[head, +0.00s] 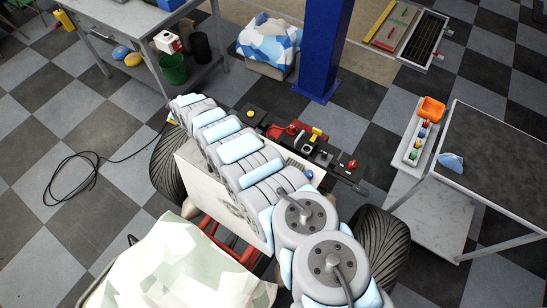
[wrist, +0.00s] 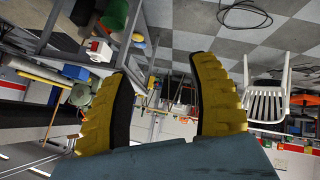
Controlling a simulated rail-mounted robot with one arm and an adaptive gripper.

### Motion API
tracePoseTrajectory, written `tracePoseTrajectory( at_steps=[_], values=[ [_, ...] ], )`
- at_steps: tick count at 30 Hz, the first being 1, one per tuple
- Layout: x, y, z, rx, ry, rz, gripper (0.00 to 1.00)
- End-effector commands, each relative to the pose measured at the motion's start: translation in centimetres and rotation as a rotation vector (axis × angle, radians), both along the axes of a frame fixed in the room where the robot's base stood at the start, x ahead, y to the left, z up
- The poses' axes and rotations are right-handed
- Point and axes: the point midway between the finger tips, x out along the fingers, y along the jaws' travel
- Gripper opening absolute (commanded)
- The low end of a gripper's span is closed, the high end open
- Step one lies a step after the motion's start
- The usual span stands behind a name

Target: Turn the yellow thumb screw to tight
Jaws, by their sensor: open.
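My gripper (wrist: 163,65) shows in the wrist view as two thick yellow fingers with dark inner pads, spread wide with nothing between them. I cannot make it out in the head view. The stripped quad shows in the middle of the head view, with a black tyre (head: 381,245) at the right.
Grey rounded parts with light blue pads hide much of the quad. A grey table (head: 490,150) stands at the right, beside a tray with an orange bin (head: 431,108). A blue post (head: 322,50) rises behind. A cable (head: 75,178) lies on the left floor.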

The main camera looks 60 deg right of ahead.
Motion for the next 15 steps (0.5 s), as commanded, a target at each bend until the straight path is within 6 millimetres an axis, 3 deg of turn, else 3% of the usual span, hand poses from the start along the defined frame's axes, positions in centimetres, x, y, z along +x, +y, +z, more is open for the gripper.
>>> tracePoseTrajectory(
  at_steps=[1, 6, 11, 15],
  values=[
    [-1.7, -1.5, -0.8, 0.010, 0.048, -0.006, 0.60],
    [-8.0, -5.3, -2.2, 0.061, 0.213, -0.021, 0.60],
    [-15.1, -8.0, -2.9, 0.122, 0.369, -0.037, 0.60],
    [-22.2, -9.7, -3.1, 0.188, 0.502, -0.058, 0.60]
  ],
)
